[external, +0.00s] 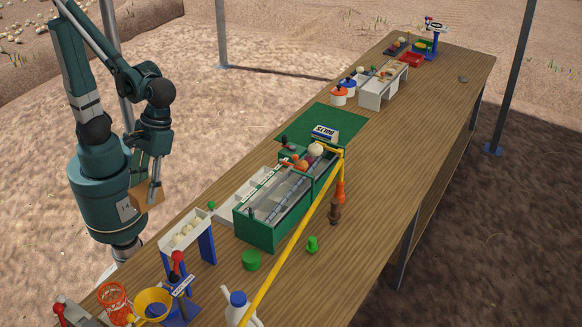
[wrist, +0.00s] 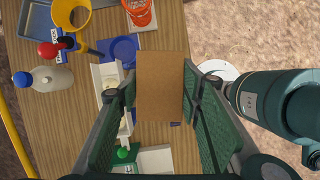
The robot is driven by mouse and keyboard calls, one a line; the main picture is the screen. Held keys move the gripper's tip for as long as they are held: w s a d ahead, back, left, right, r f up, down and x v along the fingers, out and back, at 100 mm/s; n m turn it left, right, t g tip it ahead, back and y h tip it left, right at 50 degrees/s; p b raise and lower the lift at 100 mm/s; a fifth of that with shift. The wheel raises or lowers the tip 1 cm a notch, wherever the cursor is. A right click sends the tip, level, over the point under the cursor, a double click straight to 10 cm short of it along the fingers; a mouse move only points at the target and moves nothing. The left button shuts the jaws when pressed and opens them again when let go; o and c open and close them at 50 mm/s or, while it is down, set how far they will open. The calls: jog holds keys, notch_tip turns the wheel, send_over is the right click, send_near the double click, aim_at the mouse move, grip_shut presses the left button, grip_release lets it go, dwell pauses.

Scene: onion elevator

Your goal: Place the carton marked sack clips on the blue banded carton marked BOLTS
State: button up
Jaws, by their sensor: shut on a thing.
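My gripper (external: 155,185) is shut on a plain brown carton (external: 145,196), held in the air beside my base, left of the table. In the wrist view the carton (wrist: 160,86) sits between the two fingers (wrist: 160,97); no marking is readable on the faces I see, so I cannot confirm it says sack clips. The white carton with a blue band marked BOLTS (external: 324,132) stands on a dark green mat (external: 345,122) behind the green elevator machine. Nothing is seen on its top. It does not show in the wrist view.
The green machine (external: 262,234) with a rising yellow bar (external: 290,247) stands mid-table in front of the mat. A white tray on blue legs (external: 206,243), a white jug (external: 238,306) and a yellow funnel (external: 153,303) are nearer. The table's right side is mostly clear.

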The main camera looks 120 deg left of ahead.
jog(key=w+a+r+n+t+p, duration=0.1)
jog(key=w+a+r+n, duration=0.15)
jog(key=w+a, duration=0.75)
jog(key=w+a+n+t+p, duration=0.1)
jog(key=w+a+n, duration=0.25)
jog(key=a, duration=0.85)
jog(key=w+a+n+t+y+p, duration=0.15)
jog(key=w+a, duration=0.35)
jog(key=a, duration=0.6)
jog(key=w+a+n+p, duration=0.1)
jog(key=w+a+n, duration=0.3)
jog(key=a, duration=0.8)
jog(key=s+a+f+n+t+y+p, duration=0.1)
jog(key=s+a+n, duration=0.25)
jog(key=a, duration=1.15)
jog(key=s+a+f+n+y+p, duration=0.15)
jog(key=s+a, duration=0.25)
jog(key=a, duration=1.1)
jog(key=s+a+n+t, duration=0.1)
jog(key=s+a+n, duration=0.2)
jog(key=a, duration=1.3)
notch_tip(320, 180, down, 12)
jog(key=shift+s, duration=0.25)
jog(key=shift+a+f+n, duration=0.1)
jog(key=shift+f+n, duration=0.05)
jog(key=shift+n, duration=0.1)
jog(key=shift+f, duration=3.05)
